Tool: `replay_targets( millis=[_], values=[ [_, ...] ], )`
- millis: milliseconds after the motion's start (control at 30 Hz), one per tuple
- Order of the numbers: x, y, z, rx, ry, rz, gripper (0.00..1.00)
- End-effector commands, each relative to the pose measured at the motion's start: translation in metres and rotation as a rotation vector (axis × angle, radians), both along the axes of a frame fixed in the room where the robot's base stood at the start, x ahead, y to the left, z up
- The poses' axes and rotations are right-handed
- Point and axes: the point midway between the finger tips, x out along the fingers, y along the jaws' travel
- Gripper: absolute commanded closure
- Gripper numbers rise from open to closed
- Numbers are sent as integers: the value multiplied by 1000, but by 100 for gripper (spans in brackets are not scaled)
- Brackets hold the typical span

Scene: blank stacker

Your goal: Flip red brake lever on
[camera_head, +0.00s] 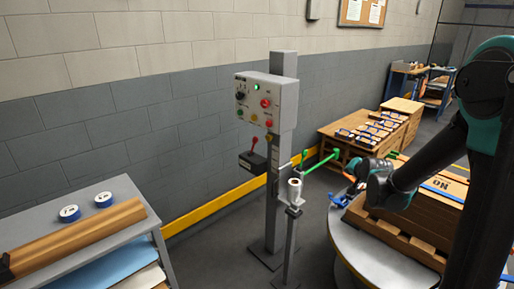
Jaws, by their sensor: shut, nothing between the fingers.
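The red brake lever (254,143) stands up from a dark box (251,162) on the grey post, below the control panel. Its knob is red and the lever looks nearly upright, tilted slightly right. My gripper (352,170) is at the end of my arm, right of the post and well apart from the lever. It looks shut and empty, though its fingertips are small and hard to make out against the crates behind.
The grey control panel (266,102) has several coloured buttons. A thin stand with a white cup-like top (295,188) and a green rod (322,163) lie between my gripper and the post. A round table (373,262) with wooden crates is at right, a shelf (150,220) at left.

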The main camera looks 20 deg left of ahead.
Motion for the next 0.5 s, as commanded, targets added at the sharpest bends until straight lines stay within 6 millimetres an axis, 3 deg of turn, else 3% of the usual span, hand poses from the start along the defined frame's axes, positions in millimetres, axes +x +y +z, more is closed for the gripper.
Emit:
replay_targets(
  millis=[200,500],
  values=[
    [52,67,0,173,-81,-10,100],
    [98,158,-11,435,-167,-10,100]
  ],
)
